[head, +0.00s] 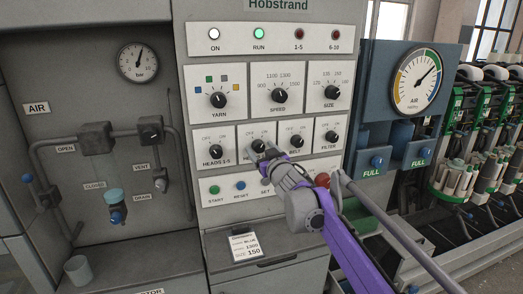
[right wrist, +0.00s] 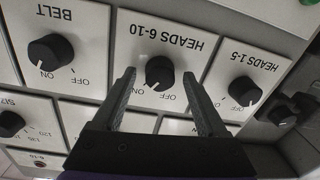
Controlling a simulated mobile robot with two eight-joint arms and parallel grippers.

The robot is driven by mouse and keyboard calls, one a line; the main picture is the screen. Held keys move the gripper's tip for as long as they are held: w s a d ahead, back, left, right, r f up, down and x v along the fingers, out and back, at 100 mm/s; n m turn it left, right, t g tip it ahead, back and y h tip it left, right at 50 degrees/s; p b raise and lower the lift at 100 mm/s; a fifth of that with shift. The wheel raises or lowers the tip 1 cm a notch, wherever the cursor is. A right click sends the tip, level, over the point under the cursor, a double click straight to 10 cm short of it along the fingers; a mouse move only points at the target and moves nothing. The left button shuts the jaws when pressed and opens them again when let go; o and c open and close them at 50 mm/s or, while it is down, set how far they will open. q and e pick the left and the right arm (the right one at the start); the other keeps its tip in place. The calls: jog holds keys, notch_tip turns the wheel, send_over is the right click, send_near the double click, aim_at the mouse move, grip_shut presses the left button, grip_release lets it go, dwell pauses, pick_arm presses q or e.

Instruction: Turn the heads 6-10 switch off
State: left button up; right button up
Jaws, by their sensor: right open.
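The heads 6-10 switch is a round black knob on a white plate, in the lower row of the panel between heads 1-5 and belt. In the head view its knob (head: 258,146) is partly hidden by my right gripper (head: 264,162). In the right wrist view, upside down, the knob (right wrist: 159,72) sits between the two fingertips of the right gripper (right wrist: 160,80). The fingers are open on both sides of it, with gaps showing. Its pointer mark seems to lean toward ON, though it is small. My left gripper is not in view.
Heads 1-5 knob (head: 215,151) and belt knob (head: 296,141) are close on either side. The 6-10 lamp (head: 333,34) looks dark red; the run lamp (head: 259,34) is green.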

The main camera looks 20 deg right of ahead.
grip_shut()
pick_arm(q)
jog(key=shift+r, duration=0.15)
pick_arm(e)
jog(key=shift+n, duration=0.4)
jog(key=n+p, duration=0.1)
jog(key=n, duration=0.4)
jog(key=shift+r+p, duration=0.1)
jog(key=shift+p, duration=0.25)
jog(key=n+p, duration=0.1)
jog(key=n, duration=0.2)
jog(key=shift+n, duration=0.3)
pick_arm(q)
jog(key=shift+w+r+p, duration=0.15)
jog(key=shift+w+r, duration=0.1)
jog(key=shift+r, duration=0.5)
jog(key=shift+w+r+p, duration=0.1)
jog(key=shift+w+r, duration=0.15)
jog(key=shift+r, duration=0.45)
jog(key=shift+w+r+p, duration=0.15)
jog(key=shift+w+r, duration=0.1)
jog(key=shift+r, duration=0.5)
pick_arm(e)
jog(key=shift+n+h, duration=0.3)
jog(key=shift+n, duration=0.8)
grip_release()
